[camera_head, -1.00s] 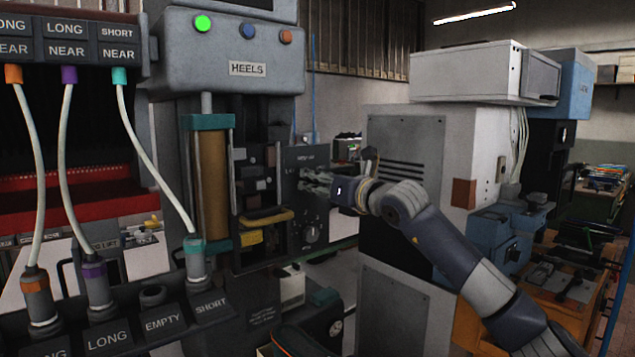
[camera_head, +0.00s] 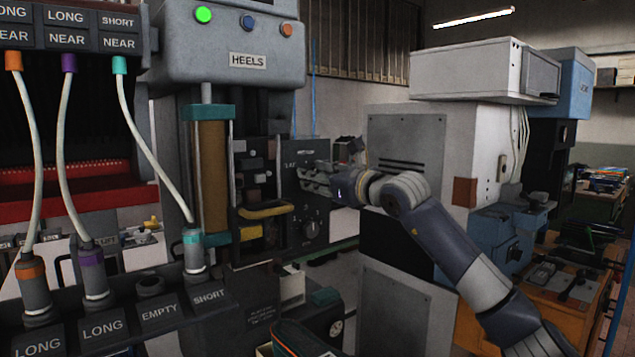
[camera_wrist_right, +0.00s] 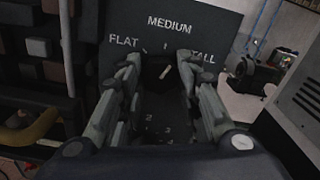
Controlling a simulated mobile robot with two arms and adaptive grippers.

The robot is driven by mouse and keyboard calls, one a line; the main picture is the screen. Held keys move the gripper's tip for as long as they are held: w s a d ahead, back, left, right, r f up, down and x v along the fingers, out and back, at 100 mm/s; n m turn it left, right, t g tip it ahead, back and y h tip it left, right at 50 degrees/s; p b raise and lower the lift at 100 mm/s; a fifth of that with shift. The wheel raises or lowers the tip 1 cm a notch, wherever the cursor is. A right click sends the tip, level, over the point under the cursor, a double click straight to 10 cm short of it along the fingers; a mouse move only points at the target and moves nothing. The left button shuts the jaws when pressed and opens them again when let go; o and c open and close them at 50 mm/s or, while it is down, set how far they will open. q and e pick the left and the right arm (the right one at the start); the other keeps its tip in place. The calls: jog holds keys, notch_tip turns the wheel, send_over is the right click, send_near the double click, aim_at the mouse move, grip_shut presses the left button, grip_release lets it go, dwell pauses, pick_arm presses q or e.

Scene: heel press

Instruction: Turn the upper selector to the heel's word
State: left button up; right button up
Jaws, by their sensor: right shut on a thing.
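The dark control panel (camera_head: 291,170) stands at the right of the heel press. My right gripper (camera_head: 312,178) is at its upper part, with its fingers on either side of the upper selector (camera_wrist_right: 164,70). In the right wrist view the selector is a dark knob with a pale pointer line, tilted up and slightly right, between MEDIUM (camera_wrist_right: 170,24) and TALL (camera_wrist_right: 203,58). FLAT (camera_wrist_right: 124,42) is at the left. The lower selector (camera_head: 311,229) sits below, clear of the gripper. No heel can be made out. My left gripper is out of view.
The press head (camera_head: 225,45) with the HEELS plate has a lit green lamp. Cables with plugs (camera_head: 193,250) stand at the left. A grey cabinet (camera_head: 410,150) stands just behind my right arm. A yellow handle (camera_head: 264,209) sits left of the panel.

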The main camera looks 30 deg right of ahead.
jog(key=shift+n+b, duration=0.3)
jog(key=shift+n, duration=1.9)
jog(key=o, duration=1)
jog(key=shift+o, duration=0.2)
jog(key=shift+s, duration=0.1)
jog(key=s, duration=1.1)
jog(key=shift+s+d, duration=0.4)
